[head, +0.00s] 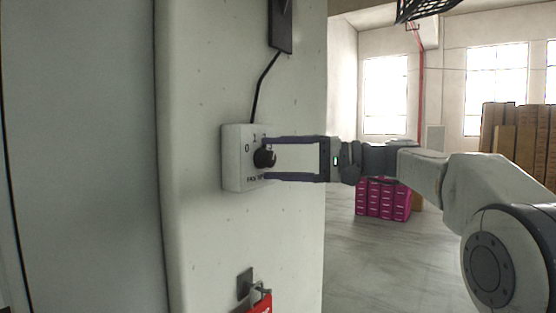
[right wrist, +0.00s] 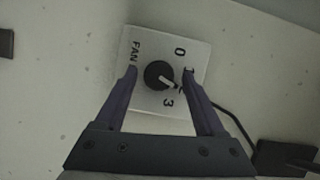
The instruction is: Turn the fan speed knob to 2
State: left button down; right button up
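The fan speed control is a white box (head: 236,158) on the pale pillar, with a round black knob (head: 265,157). In the right wrist view the knob (right wrist: 157,72) has a white pointer line aimed to the lower right, between the 1 and 3 marks. The 0 and 3 are readable there; a finger partly covers the marks between them. My right gripper (head: 266,159) is open, its two fingers on either side of the knob. In the right wrist view a gap shows between each finger and the knob. My left gripper is out of view.
A black cable (head: 261,88) runs up from the box to a dark fitting (head: 281,25). Below, a red padlock-like tag (head: 260,303) hangs from a metal hasp (head: 245,283). Pink boxes (head: 383,200) and brown cartons (head: 520,140) stand farther back right, with open floor between.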

jog(key=b+v, duration=0.3)
jog(key=v, duration=0.7)
jog(key=shift+d, duration=0.25)
